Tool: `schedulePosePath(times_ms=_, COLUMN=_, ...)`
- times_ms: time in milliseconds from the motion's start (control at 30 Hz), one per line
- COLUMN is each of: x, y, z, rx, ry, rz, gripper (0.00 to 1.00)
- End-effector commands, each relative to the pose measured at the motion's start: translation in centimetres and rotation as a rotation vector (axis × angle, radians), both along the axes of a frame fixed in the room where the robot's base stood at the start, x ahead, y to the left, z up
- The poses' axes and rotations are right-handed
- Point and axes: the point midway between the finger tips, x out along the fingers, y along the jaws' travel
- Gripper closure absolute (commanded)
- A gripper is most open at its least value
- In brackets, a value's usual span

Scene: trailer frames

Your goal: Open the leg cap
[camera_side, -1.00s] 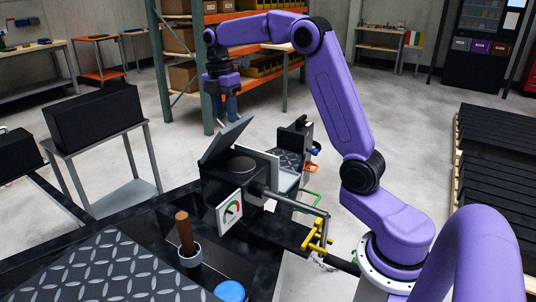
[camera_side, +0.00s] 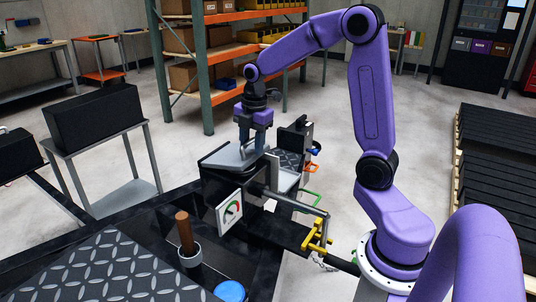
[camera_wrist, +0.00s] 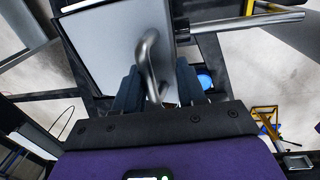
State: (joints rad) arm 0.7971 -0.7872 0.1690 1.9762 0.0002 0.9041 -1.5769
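A grey hinged lid (camera_side: 230,159), probably the leg cap, lies nearly flat over a black box (camera_side: 228,187) in the side view. In the wrist view the lid (camera_wrist: 105,45) shows as a pale plate with a bent metal bar handle (camera_wrist: 150,62). My gripper (camera_side: 251,151) points down at the lid's handle. In the wrist view its two dark blue fingers (camera_wrist: 160,80) stand apart with the handle between them, closer to the left finger. A gap shows on the right, so the gripper looks open. Whether a finger touches the handle is unclear.
A gauge plate (camera_side: 229,211) is on the box's front. A metal bar (camera_side: 291,206) and yellow handle (camera_side: 318,233) stick out at right. A wooden grip (camera_side: 184,231) stands in a cup, near a blue cap (camera_side: 229,291). A shelf rack (camera_side: 208,75) stands behind.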

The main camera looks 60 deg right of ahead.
Motion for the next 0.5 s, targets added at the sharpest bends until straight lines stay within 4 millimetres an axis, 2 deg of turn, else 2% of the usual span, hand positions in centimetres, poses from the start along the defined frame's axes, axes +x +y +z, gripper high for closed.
schedulePosePath(times_ms=267, x=-0.9, y=0.0, z=-1.6, rx=0.001, ry=-0.109, rz=0.0, gripper=0.6)
schedulePosePath(times_ms=500, x=-1.4, y=0.0, z=2.5, rx=0.001, ry=-0.111, rz=0.0, gripper=0.6)
